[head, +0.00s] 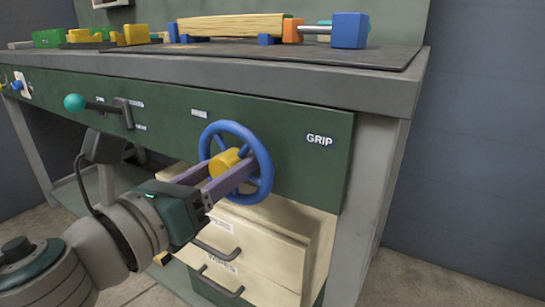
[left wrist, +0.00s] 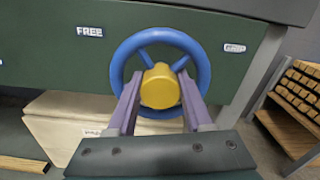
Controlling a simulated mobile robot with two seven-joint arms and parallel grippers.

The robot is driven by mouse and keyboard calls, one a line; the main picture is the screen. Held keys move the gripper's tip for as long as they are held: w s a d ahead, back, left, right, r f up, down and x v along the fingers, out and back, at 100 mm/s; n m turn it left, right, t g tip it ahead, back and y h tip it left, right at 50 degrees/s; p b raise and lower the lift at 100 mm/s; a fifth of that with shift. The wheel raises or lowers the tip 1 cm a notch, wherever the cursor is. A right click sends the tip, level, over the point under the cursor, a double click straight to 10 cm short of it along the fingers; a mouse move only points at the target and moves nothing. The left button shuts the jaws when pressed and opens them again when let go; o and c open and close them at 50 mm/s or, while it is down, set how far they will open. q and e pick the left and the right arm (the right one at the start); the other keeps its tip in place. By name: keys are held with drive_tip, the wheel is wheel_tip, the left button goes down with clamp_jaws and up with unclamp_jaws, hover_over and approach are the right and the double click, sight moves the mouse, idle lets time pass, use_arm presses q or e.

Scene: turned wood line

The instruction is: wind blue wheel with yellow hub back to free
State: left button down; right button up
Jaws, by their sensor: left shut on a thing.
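The blue wheel (head: 262,155) with a yellow hub (head: 222,163) stands upright on the green front panel of the bench. In the left wrist view the wheel (left wrist: 202,66) and hub (left wrist: 160,88) face me in the middle. My left gripper (head: 226,172) has its two purple fingers on opposite sides of the hub, inside the rim, and is shut on it. The FREE label (left wrist: 90,31) is left of the wheel in the left wrist view. The GRIP label (head: 319,140) is right of the wheel in the head view. My right gripper is not in view.
A teal-knobbed lever (head: 75,103) sticks out of the panel to the left. Cream drawers (head: 262,236) with dark handles are below the wheel. A wood piece (head: 232,26) lies in a fixture on the bench top. A rack of wood blocks (left wrist: 297,95) stands at right.

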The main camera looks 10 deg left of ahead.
use_arm(q)
drive_tip(key=n, duration=0.4)
drive_tip(key=shift+n+p, duration=0.3)
drive_tip(key=n+p, duration=0.1)
drive_tip(key=n, duration=0.3)
drive_tip(key=shift+a+n, duration=0.1)
drive_tip(key=shift+n, duration=0.2)
drive_tip(key=n+p, duration=0.1)
drive_tip(key=n, duration=0.3)
drive_tip(key=n+p, duration=0.1)
drive_tip(key=n, duration=0.4)
drive_tip(key=shift+p, duration=0.3)
drive_tip(key=n+p, duration=0.1)
drive_tip(key=n, duration=0.3)
drive_tip(key=n+p, duration=0.1)
drive_tip(key=n, duration=0.4)
drive_tip(key=shift+f, duration=0.1)
drive_tip(key=n+p, duration=0.1)
drive_tip(key=n, duration=0.7)
drive_tip(key=shift+n, duration=0.6)
